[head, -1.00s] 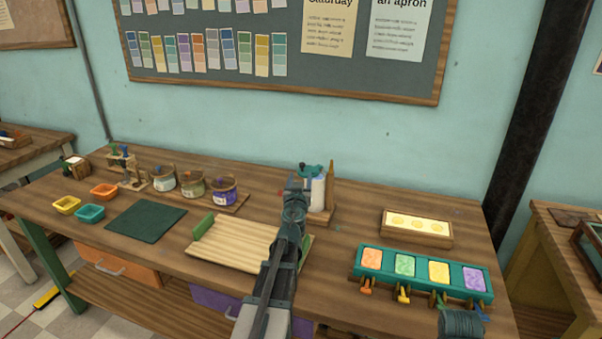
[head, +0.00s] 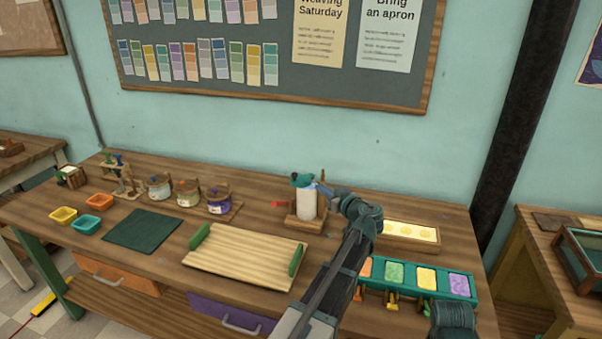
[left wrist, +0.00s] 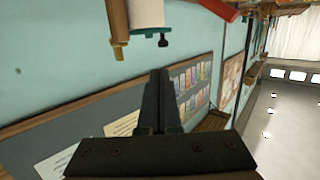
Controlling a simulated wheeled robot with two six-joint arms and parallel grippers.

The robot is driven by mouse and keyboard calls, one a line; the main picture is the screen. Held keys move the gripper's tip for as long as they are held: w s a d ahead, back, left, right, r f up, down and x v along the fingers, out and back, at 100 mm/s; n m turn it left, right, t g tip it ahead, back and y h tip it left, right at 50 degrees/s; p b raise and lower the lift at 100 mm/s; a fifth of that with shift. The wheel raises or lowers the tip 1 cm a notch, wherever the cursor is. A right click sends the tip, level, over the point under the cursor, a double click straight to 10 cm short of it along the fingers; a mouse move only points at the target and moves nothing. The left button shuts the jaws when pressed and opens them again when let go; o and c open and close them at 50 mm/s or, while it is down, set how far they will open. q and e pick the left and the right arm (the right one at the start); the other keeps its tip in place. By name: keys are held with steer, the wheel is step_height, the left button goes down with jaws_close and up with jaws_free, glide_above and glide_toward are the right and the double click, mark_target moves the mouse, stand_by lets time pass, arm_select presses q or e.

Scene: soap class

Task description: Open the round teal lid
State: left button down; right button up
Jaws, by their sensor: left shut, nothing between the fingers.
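The round teal lid (head: 303,181) is at the top of a white upright container (head: 306,204) at the back of the bench. In the left wrist view the lid (left wrist: 148,30) shows at the end of the white container (left wrist: 146,11), with a small dark knob beside it. I cannot tell whether the lid is fully seated. My left gripper (head: 327,190) is just right of the lid, at about its height, apart from it. Its fingers (left wrist: 165,100) are closed together and empty in the left wrist view.
A ribbed wooden tray with green handles (head: 240,258) lies in front of the container. Paint jars (head: 219,201) stand to the left. A teal mold with coloured blocks (head: 425,279) and a box of yellow discs (head: 409,234) are to the right.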

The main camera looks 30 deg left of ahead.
mark_target(296, 175)
arm_select(q)
steer(key=shift+g, duration=0.4)
steer(key=b+x, duration=0.2)
steer(key=x, duration=1)
steer(key=shift+w+a, duration=0.2)
steer(key=shift+a, duration=0.1)
